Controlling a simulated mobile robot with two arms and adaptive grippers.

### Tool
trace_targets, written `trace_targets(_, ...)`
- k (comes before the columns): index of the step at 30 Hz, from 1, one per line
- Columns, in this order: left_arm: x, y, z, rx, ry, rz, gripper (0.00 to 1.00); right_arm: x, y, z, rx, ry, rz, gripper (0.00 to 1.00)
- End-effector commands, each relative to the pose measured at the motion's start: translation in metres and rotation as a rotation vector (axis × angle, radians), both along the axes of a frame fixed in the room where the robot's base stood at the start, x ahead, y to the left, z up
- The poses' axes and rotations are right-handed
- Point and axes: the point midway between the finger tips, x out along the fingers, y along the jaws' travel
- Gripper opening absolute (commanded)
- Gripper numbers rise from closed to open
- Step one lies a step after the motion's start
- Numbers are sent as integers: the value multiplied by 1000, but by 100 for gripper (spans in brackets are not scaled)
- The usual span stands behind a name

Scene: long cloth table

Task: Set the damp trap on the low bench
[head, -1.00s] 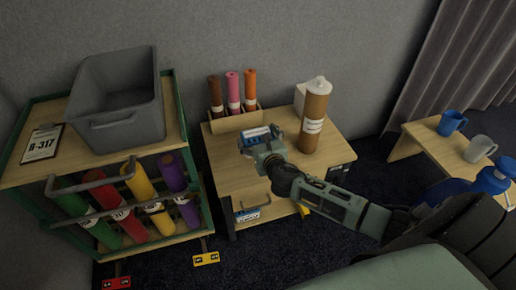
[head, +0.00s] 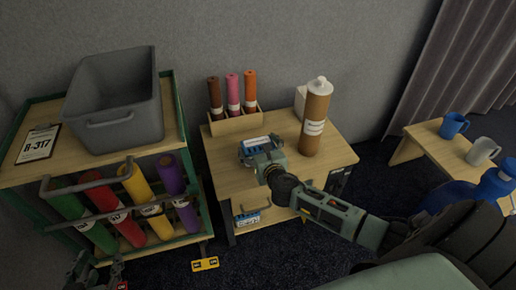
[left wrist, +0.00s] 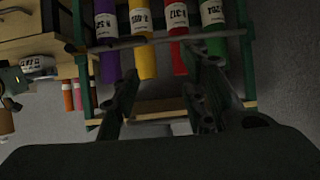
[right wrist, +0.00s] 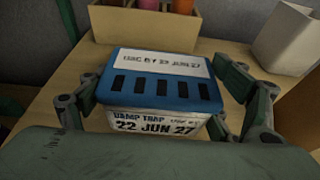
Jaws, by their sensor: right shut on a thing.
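The damp trap, a white box with a blue slotted lid and date labels, is between the fingers of my right gripper (right wrist: 165,100), which is shut on it. In the head view the damp trap (head: 252,148) is at the cabinet top, behind my right gripper (head: 264,158). I cannot tell if its base touches the wood. The low bench (head: 425,136) is at the right, with a blue mug (head: 453,125) and a grey mug (head: 482,151) on it. My left gripper (head: 98,271) is open and empty at the bottom left, before the rack of tubes.
The wooden cabinet (head: 228,178) holds a brown cartridge (head: 315,120), a tube holder (head: 236,122) and a white box. A similar blue-and-white box (head: 247,219) sits on its lower shelf. A green-framed rack (head: 184,130) with a grey bin (head: 112,105) stands left.

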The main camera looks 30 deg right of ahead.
Motion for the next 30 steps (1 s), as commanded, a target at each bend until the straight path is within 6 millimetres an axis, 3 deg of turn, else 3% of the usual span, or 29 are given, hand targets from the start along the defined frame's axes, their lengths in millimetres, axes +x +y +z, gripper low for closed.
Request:
trace_targets(8, 4, -2, 5, -8, -32, -2, 40, 0, 0, -3, 0, -1, 0, 50)
trace_targets(9, 5, -2, 6, -9, -38, -2, 40, 0, 0, -3, 0, 0, 0, 86)
trace_targets(14, 4, -2, 6, -9, -37, -3, 40, 0, 0, -3, 0, 0, 0, 100)
trace_targets(26, 4, -2, 6, -8, -31, -3, 40, 0, 0, -2, 0, 0, 0, 100)
trace_targets(30, -3, 3, -3, 8, 28, 4, 40, -4, 1, 2, 0, 2, 0, 100)
